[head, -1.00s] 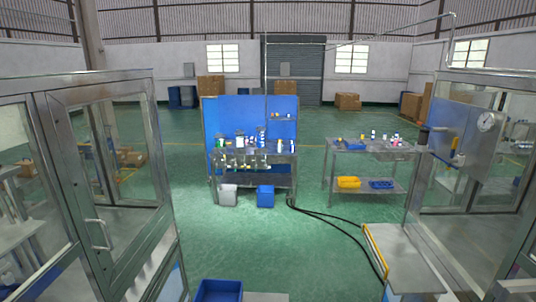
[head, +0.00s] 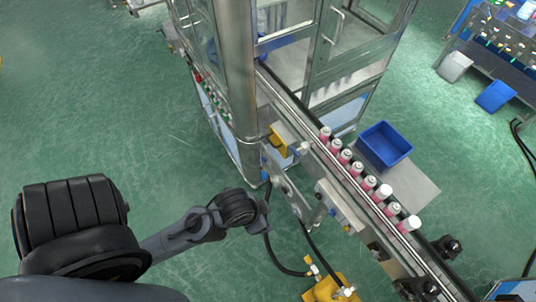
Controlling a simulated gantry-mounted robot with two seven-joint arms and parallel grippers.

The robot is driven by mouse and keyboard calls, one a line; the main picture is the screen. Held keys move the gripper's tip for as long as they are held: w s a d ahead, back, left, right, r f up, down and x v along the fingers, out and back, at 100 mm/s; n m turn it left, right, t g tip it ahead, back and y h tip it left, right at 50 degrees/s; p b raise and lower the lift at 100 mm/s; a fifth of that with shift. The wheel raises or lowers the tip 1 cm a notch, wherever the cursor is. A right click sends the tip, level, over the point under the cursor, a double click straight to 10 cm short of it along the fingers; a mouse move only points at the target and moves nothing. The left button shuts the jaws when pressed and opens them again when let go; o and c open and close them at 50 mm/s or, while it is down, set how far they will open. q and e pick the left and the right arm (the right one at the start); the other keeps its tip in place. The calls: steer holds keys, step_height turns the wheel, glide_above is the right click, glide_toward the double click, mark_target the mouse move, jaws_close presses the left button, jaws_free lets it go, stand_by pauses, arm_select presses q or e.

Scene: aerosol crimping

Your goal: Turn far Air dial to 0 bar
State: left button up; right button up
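I cannot make out any Air dial or its reading in the head view. A glass-walled machine frame (head: 240,70) with steel posts stands at the upper middle. Small coloured fittings (head: 203,92) run along its left side. My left arm (head: 190,232) comes in from the lower left, and its dark wrist ends just left of the conveyor. Grey metal parts lie beyond the wrist, and I cannot separate my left gripper's fingers from them. I see no object clearly held. My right gripper cannot be identified in view.
A conveyor (head: 320,147) runs diagonally to the lower right, carrying several pink cans (head: 357,169). A blue bin (head: 384,146) stands beside it. Yellow equipment (head: 326,289) and black hoses lie below. Green floor is clear at upper left.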

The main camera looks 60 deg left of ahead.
steer(key=shift+a, duration=0.1)
stand_by(0.5)
step_height(320, 180, down, 75)
steer(key=b, duration=7.5)
